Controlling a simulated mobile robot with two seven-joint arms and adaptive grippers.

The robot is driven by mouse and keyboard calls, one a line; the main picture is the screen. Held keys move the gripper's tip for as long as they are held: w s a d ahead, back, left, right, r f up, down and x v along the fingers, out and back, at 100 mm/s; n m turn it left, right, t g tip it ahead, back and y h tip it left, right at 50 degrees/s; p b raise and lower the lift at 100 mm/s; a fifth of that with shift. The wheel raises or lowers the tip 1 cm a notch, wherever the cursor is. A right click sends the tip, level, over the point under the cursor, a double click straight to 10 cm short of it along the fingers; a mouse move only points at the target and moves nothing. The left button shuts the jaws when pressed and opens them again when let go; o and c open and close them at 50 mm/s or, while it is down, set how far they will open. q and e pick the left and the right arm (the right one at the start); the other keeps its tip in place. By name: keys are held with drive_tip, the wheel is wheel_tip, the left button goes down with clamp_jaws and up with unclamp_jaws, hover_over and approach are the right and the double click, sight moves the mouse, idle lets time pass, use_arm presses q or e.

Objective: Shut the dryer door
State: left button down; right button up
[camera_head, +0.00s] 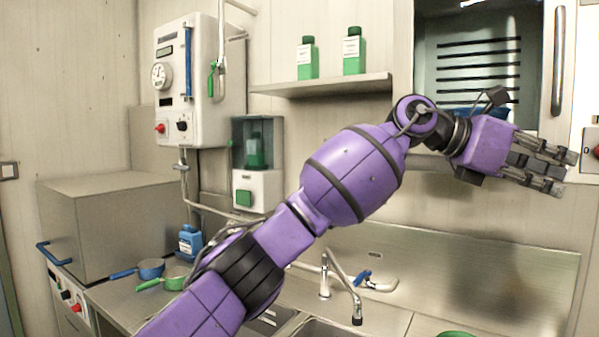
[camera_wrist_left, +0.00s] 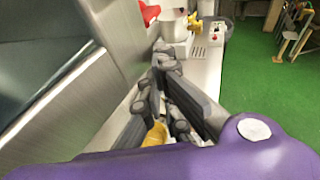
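The dryer (camera_head: 475,75) is at the upper right of the head view. Its opening shows a dark interior with several horizontal slots, so it stands open. The pale door (camera_head: 543,65), with a vertical metal handle (camera_head: 558,60), stands at the right side of the opening. My left gripper (camera_head: 565,172) is below the door handle, with its fingers pointing right. The fingers are apart and nothing shows between them. In the left wrist view the fingers (camera_wrist_left: 165,75) reach forward beside a large metal surface on the left. My right gripper is not in view.
A shelf (camera_head: 320,85) with two green bottles is left of the dryer. Below my left arm are a tap (camera_head: 340,275) and sink. A red-buttoned panel (camera_head: 591,150) is at the right edge. Green floor (camera_wrist_left: 265,90) lies open right of the counter in the wrist view.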

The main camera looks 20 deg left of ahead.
use_arm(q)
drive_tip(key=shift+w+d, duration=0.3)
drive_tip(key=shift+w, duration=0.55)
drive_tip(key=shift+w+d, duration=0.3)
drive_tip(key=shift+w, duration=0.55)
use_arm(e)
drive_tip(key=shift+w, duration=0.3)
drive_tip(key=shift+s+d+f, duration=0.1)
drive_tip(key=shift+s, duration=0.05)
